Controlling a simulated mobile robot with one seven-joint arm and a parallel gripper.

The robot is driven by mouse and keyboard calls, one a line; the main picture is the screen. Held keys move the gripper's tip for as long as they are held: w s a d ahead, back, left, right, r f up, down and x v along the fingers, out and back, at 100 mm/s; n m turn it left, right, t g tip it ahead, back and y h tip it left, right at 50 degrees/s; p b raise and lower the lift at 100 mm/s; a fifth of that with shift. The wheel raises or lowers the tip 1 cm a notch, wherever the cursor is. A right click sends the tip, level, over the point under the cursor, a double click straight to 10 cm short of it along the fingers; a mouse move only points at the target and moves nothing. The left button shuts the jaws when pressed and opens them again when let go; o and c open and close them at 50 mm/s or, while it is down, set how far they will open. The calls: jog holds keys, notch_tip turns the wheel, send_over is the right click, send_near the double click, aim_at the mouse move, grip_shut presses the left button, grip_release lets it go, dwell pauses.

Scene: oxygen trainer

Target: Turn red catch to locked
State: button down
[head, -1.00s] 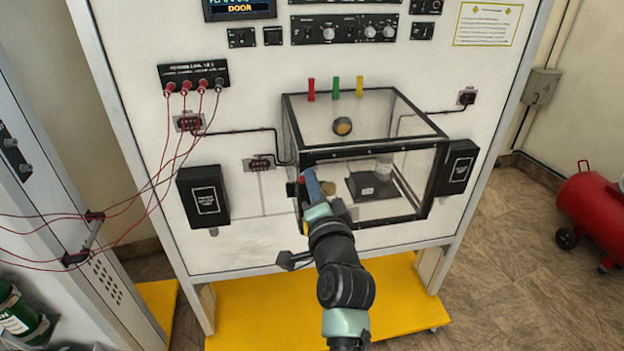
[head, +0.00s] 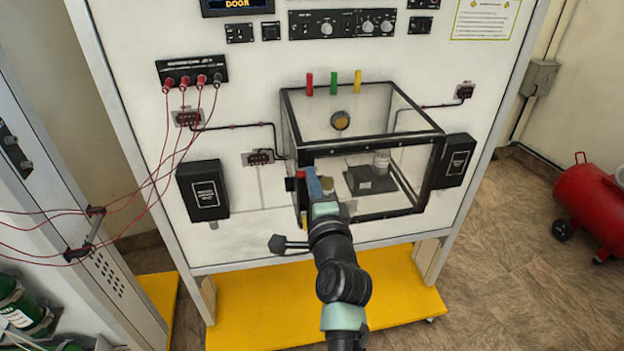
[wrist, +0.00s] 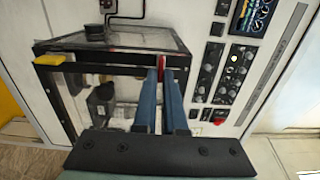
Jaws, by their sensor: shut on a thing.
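The red catch (head: 301,174) is at the upper left of the clear box's black front frame (head: 386,216). My gripper (head: 311,174) has its blue fingers at this corner and hides part of the catch in the head view. In the wrist view the red catch (wrist: 163,58) shows at the fingertips of my gripper (wrist: 161,73), which is shut on it. A yellow catch (wrist: 50,59) is at the other end of the same frame side. The exact turn of the red catch is hard to tell.
Red, green and yellow pegs (head: 334,83) stand along the box's top. Black boxes (head: 203,190) flank it on the panel. Red leads (head: 160,165) hang at the left, clear of my arm. A red tank (head: 592,205) stands on the floor at right.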

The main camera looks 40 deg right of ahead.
jog(key=c, duration=1)
grip_release()
jog(key=shift+b+v, duration=1.3)
jog(key=shift+v, duration=5.2)
